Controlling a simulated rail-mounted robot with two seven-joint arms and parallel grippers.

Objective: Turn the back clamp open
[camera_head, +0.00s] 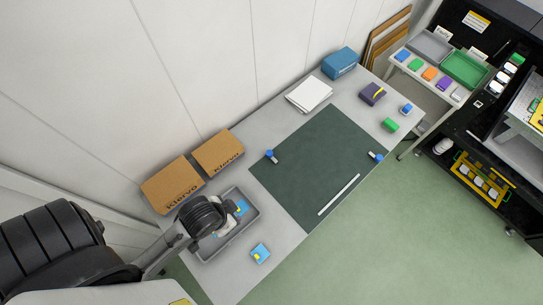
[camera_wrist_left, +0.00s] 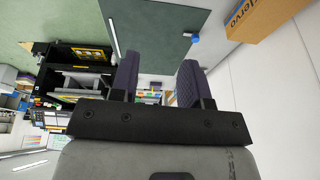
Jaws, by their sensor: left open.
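A blue-knobbed clamp (camera_head: 271,156) sits at the left edge of the dark green mat (camera_head: 310,180), near the wall side. It also shows in the left wrist view (camera_wrist_left: 195,37) at the mat's corner, beyond the fingers. A second blue-knobbed clamp (camera_head: 376,156) sits at the mat's right edge. I cannot tell whether either clamp is turned open. My left gripper (camera_wrist_left: 158,80) is open, with nothing between its two purple-grey padded fingers. In the head view it is over the grey tray, apart from both clamps, its fingers partly hidden by the wrist. My right gripper is not in view.
The grey tray (camera_head: 232,238) holds a blue item (camera_head: 241,206); a blue-and-yellow item (camera_head: 260,253) lies beside it. Cardboard boxes (camera_head: 172,184) stand along the wall. A white strip (camera_head: 338,195) lies on the mat, which is otherwise clear. White paper (camera_head: 309,94) lies behind it.

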